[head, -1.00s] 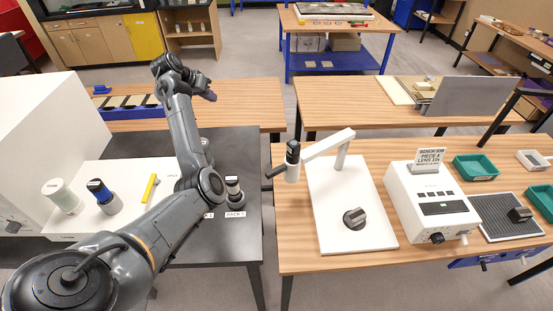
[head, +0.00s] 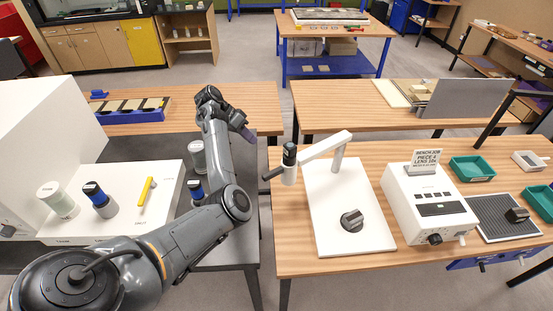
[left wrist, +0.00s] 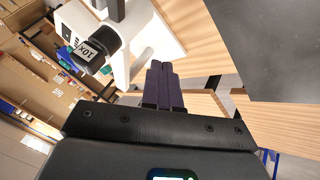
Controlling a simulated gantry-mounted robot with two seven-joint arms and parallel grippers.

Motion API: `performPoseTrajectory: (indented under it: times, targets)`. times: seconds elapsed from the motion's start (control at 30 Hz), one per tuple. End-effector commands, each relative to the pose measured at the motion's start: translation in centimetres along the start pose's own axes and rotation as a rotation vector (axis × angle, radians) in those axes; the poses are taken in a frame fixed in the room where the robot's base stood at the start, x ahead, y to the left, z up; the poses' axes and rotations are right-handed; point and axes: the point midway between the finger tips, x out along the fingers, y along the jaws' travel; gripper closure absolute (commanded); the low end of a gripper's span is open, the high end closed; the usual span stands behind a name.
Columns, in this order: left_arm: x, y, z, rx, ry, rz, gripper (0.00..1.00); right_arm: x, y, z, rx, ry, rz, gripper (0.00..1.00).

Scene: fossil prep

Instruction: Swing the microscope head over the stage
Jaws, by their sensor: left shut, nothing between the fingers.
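The microscope stands on a white base plate (head: 330,235) on the right-hand wooden table. Its white boom (head: 325,145) reaches left from a post, and the dark-topped microscope head (head: 289,165) hangs beyond the plate's left edge. A black handle (head: 274,173) sticks out left from the head. A round black piece, perhaps the stage (head: 352,220), sits on the plate, right of and nearer than the head. My left gripper (head: 248,135) is shut and empty, left of the head and apart from it. In the left wrist view its fingers (left wrist: 162,85) are together, beside the head marked 10X (left wrist: 92,52).
A white control box (head: 430,205) stands right of the plate, with green trays (head: 473,168) beyond it. A dark table (head: 235,240) with bottles lies under my left arm. A gap separates the two tables. The plate's surface around the round black piece is clear.

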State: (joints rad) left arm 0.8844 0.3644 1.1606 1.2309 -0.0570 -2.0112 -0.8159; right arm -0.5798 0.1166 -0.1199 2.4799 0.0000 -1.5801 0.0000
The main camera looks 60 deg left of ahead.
Motion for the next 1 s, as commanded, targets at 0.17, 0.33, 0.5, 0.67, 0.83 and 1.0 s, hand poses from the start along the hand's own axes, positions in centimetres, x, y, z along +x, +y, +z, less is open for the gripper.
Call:
performPoseTrajectory:
  times: [0.17, 0.33, 0.5, 0.67, 0.83, 1.0]
  targets:
    - [0.1, -0.1, 0.0, -0.001, 0.001, -0.001, 1.00, 0.2, -0.1, 0.1, 0.001, 0.000, -0.001, 0.57]
    - [1.0, -0.2, 0.1, -0.001, 0.001, -0.001, 1.00, 1.2, -0.1, 0.4, 0.001, 0.001, -0.001, 0.57]
    - [2.7, -0.3, 0.3, 0.000, 0.001, -0.002, 1.00, 3.1, -0.1, 1.0, 0.000, 0.001, -0.001, 0.57]
    - [4.6, -0.4, 0.3, 0.000, 0.001, -0.002, 1.00, 5.4, -0.1, 1.8, -0.003, 0.000, 0.002, 0.57]
    - [6.8, 0.1, 0.0, -0.001, -0.002, 0.002, 1.00, 5.9, 0.0, 2.0, -0.007, -0.009, 0.005, 0.57]
    - [9.8, 0.1, -0.1, -0.001, -0.001, 0.000, 1.00, 5.0, 0.0, 1.7, -0.007, 0.000, 0.005, 0.57]
